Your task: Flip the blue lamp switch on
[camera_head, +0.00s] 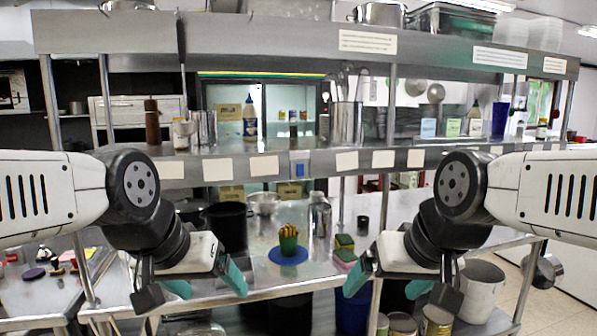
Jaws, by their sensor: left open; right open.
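A small blue switch (300,169) sits on a grey plate on the front edge of the middle shelf, near the centre of the head view. Whether it is on or off is too small to tell. My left gripper (206,284) is open and empty, below and to the left of the switch, with teal fingertips pointing down. My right gripper (388,283) is open and empty, below and to the right of it. Both grippers are well apart from the switch. Nothing blocks the view of it.
The shelf edge (215,168) carries several blank labels beside the switch. Below, a green cup (288,243) with yellow-brown items stands on a blue round mat (288,258). Sponges (344,250) lie to its right. A metal canister (346,122) stands on the shelf above.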

